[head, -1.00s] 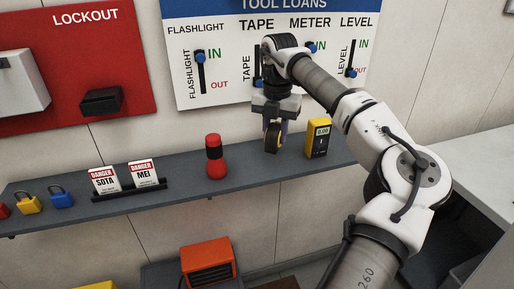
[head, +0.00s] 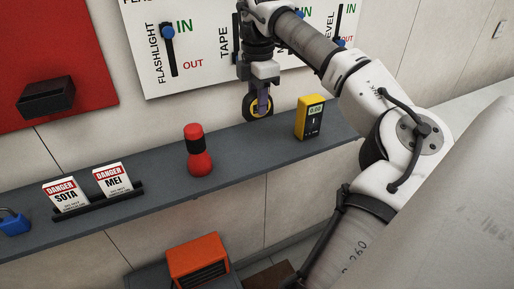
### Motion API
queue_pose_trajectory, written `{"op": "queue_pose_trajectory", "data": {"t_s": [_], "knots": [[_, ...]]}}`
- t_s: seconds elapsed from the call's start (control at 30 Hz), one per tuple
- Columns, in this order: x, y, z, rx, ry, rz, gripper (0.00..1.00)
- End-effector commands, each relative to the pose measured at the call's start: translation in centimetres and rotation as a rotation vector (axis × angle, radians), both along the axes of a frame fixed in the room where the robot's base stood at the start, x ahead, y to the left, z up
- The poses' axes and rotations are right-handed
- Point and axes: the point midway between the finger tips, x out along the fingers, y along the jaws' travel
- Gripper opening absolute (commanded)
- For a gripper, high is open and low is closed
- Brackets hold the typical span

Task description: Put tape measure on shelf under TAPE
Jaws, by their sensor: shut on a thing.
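The tape measure (head: 250,107), black with yellow, hangs upright in my gripper (head: 261,96), whose fingers are shut on it. It is at the shelf (head: 232,151), between the red flashlight (head: 198,155) and the yellow meter (head: 310,118), nearer the back edge. I cannot tell whether its lower edge touches the shelf or hovers just over it. The TAPE label (head: 224,43) is on the white board behind, just left of my gripper. My arm hides part of the board's headings.
The danger tags (head: 89,188) in a black rack and a blue padlock (head: 13,222) stand on the left of the shelf. The flashlight and meter stand on either side of the tape measure. An orange heater-like box (head: 198,261) is below the shelf.

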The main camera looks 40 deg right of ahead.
Motion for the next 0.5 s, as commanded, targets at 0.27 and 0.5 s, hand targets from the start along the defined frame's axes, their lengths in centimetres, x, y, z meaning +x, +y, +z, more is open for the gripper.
{"op": "queue_pose_trajectory", "data": {"t_s": [0.27,0.5], "knots": [[0.0,0.0,-6.2,0.001,0.0,0.0,0.0],[0.0,0.0,-7.5,-0.001,-0.001,0.0,0.0]]}}
